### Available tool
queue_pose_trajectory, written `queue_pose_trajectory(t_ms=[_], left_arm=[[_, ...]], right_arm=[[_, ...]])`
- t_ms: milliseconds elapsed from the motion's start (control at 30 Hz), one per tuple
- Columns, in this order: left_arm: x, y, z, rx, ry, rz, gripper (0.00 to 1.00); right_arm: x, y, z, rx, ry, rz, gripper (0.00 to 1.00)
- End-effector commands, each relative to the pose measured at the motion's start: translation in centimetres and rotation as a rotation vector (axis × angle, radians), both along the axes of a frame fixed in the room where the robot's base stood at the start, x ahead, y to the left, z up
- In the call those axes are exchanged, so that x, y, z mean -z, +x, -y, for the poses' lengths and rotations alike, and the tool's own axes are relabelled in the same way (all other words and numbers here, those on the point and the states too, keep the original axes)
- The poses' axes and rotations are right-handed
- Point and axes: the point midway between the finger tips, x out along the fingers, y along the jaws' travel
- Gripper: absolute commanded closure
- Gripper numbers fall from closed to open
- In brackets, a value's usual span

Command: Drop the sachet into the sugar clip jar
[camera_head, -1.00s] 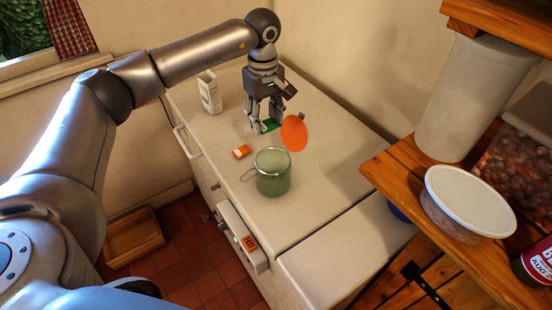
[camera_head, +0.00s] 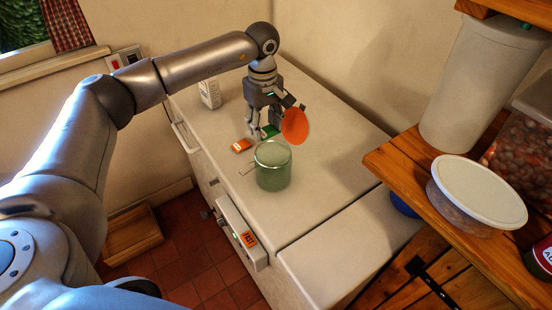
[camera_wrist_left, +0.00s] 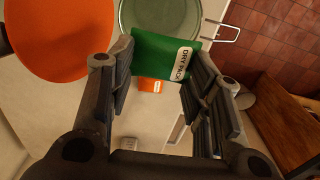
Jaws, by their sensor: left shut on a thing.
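My left gripper (camera_head: 263,135) is shut on a green sachet (camera_head: 270,131) with a white label; the label reads "DRY PACK" in the left wrist view (camera_wrist_left: 160,55). The gripper points down over the counter, just behind the clip jar. The jar (camera_head: 273,175) is greenish glass with a wire clip on its left side, standing upright on the counter. Its round top also shows in the left wrist view (camera_wrist_left: 160,17), partly covered by the sachet. An orange disc (camera_head: 296,126), perhaps the jar's lid, stands tilted behind the jar, right of the gripper. My right gripper is out of view.
A small orange packet (camera_head: 241,146) lies left of the jar. A white carton (camera_head: 209,93) stands at the back left. A wooden shelf (camera_head: 400,160) at right bears a lidded tub (camera_head: 478,190) and a tall canister (camera_head: 480,90). The counter's front right is clear.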

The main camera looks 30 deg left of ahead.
Motion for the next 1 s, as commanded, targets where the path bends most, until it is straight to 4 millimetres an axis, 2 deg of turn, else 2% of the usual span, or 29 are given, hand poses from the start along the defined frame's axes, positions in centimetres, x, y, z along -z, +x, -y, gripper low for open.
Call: queue_pose_trajectory(t_ms=[33,67,233,533,667,767,1000], left_arm=[[0.0,0.0,0.0,0.0,0.0,0.0,0.67],[0.0,0.0,0.0,0.0,0.0,0.0,0.52],[0.0,0.0,0.0,0.0,0.0,0.0,0.3],[0.0,0.0,0.0,0.0,0.0,0.0,0.29],[-0.8,0.1,0.0,0.0,-0.001,0.002,0.29],[-2.3,0.1,0.0,0.001,-0.002,0.004,0.29],[-7.4,0.1,0.1,0.0,-0.001,0.004,0.29]], right_arm=[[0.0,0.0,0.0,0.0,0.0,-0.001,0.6],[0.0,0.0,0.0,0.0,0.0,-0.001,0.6],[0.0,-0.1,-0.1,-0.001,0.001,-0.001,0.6],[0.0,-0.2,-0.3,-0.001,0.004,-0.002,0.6],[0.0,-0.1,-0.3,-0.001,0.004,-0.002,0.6],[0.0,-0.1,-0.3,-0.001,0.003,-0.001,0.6],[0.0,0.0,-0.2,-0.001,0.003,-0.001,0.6]])
